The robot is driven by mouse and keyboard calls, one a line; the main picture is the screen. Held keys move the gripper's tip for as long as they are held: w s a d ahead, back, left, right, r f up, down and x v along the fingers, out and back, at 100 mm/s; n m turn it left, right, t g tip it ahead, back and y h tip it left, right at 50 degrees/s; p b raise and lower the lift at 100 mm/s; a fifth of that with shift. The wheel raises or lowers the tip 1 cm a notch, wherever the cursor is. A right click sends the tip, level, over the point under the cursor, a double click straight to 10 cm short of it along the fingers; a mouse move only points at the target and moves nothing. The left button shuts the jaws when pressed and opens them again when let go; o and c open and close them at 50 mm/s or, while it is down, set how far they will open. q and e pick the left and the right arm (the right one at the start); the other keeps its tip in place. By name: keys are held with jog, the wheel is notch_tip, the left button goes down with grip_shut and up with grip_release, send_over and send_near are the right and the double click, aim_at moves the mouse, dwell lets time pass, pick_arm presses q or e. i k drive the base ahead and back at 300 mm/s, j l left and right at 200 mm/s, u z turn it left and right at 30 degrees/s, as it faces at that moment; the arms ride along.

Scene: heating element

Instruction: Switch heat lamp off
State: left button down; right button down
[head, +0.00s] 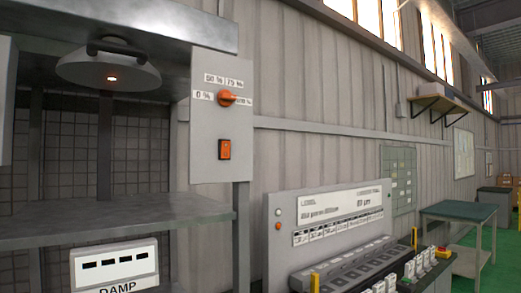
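The heat lamp (108,70) is a round metal dome with a handle, hanging under the upper shelf at the left. Below the knob is an orange rocker switch (224,149) in a dark frame. I cannot tell the rocker's position. Neither of my grippers shows in the head view.
A metal shelf (110,222) runs below the lamp, with a white sign (115,268) reading DAMP under it. A grey console (330,215) with rows of switches stands right of the panel. A green-topped table (458,212) is farther right. The space before the panel looks clear.

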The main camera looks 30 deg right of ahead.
aim_at(226, 145)
jog(key=z, duration=0.8)
jog(key=l+z, duration=0.15)
jog(key=k, duration=0.05)
